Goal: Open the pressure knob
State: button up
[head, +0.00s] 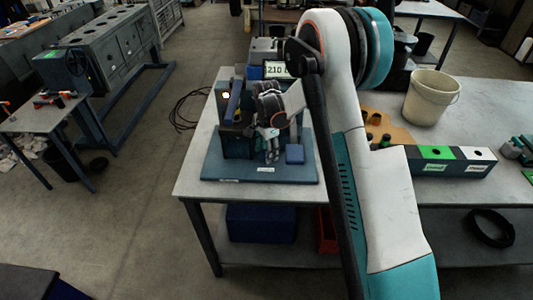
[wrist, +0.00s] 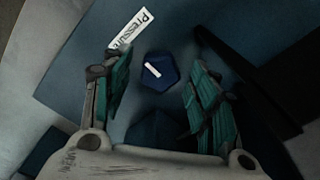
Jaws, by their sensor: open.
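The pressure knob (wrist: 158,71) is a dark blue faceted knob with a white mark on its face. It shows in the wrist view on a blue panel, beside a white label reading "Pressure" (wrist: 128,30). My gripper (wrist: 157,84) is open, with one teal-padded finger on each side of the knob in that view. Gaps show between the knob and both fingers, and I cannot tell how far above it they are. In the head view my gripper (head: 268,154) is over the blue base plate (head: 222,168) of the bench unit. I cannot make out the knob there.
A small blue block (head: 294,154) stands right of my gripper. A display reading 210 (head: 275,69) stands behind the unit. A white bucket (head: 432,96) and a box with green and white panels (head: 437,153) are on the table's right. The table's front left corner (head: 190,185) is bare.

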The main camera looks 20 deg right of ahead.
jog(key=shift+f, duration=0.4)
jog(key=c, duration=1.1)
jog(key=shift+o, duration=0.2)
